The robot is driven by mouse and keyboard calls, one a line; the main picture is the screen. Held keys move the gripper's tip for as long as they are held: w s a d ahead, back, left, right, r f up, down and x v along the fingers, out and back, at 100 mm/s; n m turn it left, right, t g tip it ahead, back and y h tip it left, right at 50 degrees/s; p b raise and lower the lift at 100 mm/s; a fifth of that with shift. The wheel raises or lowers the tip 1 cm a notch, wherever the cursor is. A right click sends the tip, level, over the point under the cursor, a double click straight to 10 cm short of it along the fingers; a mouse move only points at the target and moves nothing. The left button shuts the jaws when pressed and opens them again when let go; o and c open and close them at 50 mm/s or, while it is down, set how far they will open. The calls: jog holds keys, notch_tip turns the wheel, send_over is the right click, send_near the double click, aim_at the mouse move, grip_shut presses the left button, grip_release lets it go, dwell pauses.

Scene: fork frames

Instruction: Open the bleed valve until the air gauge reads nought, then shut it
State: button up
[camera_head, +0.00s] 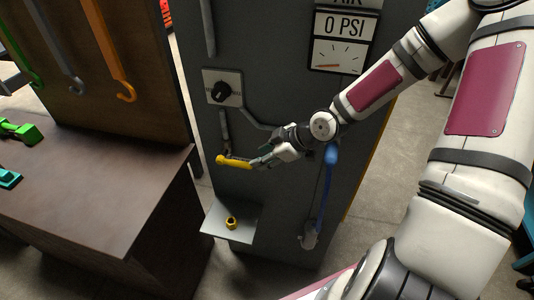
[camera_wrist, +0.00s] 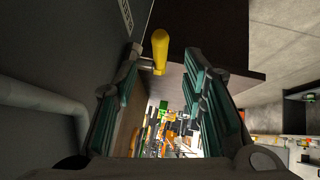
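The air gauge (camera_head: 342,55) is at the top of the grey cabinet, under a plate reading "0 PSI"; its needle points left. A yellow valve handle (camera_head: 235,162) sticks out roughly level below a pipe on the cabinet front; I take it for the bleed valve. My gripper (camera_head: 258,162) is just to the right of the handle. In the wrist view the yellow handle (camera_wrist: 160,50) shows at the far end of the gap between the fingertips, with space on both sides. My gripper (camera_wrist: 164,62) is open, and I see nothing held.
A black knob (camera_head: 222,92) is on a plate above the handle. A small shelf (camera_head: 240,236) below holds a yellow fitting (camera_head: 231,222). A dark bench (camera_head: 90,185) stands to the left.

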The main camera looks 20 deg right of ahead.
jog(key=shift+v, duration=0.85)
jog(key=s+d+r+m+g+h, duration=0.1)
jog(key=s+d+r+m+h, duration=0.25)
jog(key=r, duration=0.35)
jog(key=s+d+r+m+g+h, duration=0.2)
jog(key=s+r+h, duration=0.2)
jog(key=r+h, duration=0.15)
jog(key=s+a+r+m+t+y+b, duration=0.1)
jog(key=s+a+r+m, duration=0.5)
jog(key=s+r, duration=0.7)
jog(key=shift+s+a+r+t+y, duration=0.2)
jog(key=shift+a+t+y, duration=0.5)
jog(key=shift+y, duration=0.5)
jog(key=shift+r, duration=0.1)
